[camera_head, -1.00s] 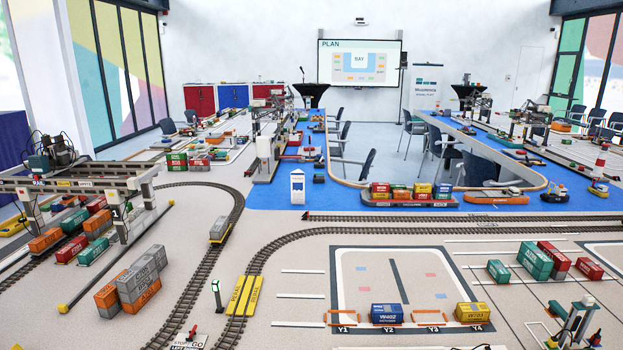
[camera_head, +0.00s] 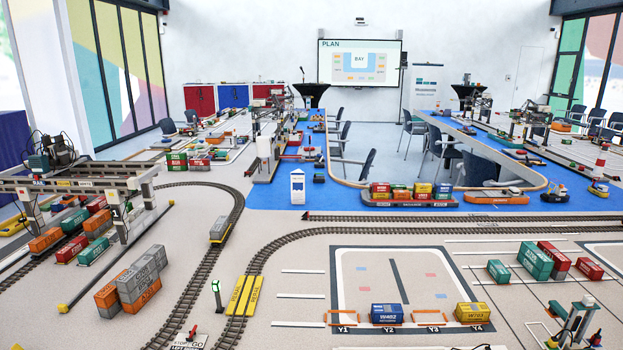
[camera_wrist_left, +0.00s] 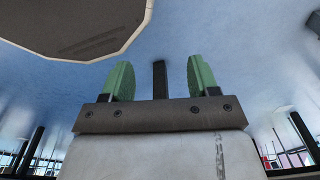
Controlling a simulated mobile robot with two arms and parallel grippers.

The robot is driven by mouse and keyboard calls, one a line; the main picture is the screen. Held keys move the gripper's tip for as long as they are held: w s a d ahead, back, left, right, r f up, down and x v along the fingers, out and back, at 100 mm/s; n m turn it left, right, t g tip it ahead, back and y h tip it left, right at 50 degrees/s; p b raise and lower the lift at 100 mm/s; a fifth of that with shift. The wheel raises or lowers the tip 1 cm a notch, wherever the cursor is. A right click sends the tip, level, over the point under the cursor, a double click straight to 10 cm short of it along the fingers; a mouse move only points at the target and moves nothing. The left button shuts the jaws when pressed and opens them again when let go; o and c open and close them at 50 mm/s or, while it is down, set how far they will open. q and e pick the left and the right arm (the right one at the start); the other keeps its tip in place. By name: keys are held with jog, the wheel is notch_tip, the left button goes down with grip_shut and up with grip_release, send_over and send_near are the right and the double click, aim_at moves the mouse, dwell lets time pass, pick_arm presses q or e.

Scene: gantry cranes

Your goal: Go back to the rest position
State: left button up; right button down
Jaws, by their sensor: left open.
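My left gripper (camera_wrist_left: 160,82) shows in the left wrist view with its two green fingers apart. Nothing is between the fingers, and pale blue floor lies behind them. Neither gripper shows in the head view. The head view shows the layout table (camera_head: 290,255) with the yard square, where the blue container (camera_head: 387,314) sits at Y2 and the yellow container (camera_head: 472,313) at Y4.
A gantry crane (camera_head: 80,185) stands at the left over rows of containers. Stacked grey and orange containers (camera_head: 140,280) stand nearer. Green and red containers (camera_head: 535,262) sit at the right. Curved track (camera_head: 250,265) crosses the middle.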

pick_arm(q)
jog(key=s, duration=0.1)
jog(key=s+f, duration=0.1)
jog(key=s, duration=0.2)
jog(key=shift+a+f, duration=0.4)
dwell(0.4)
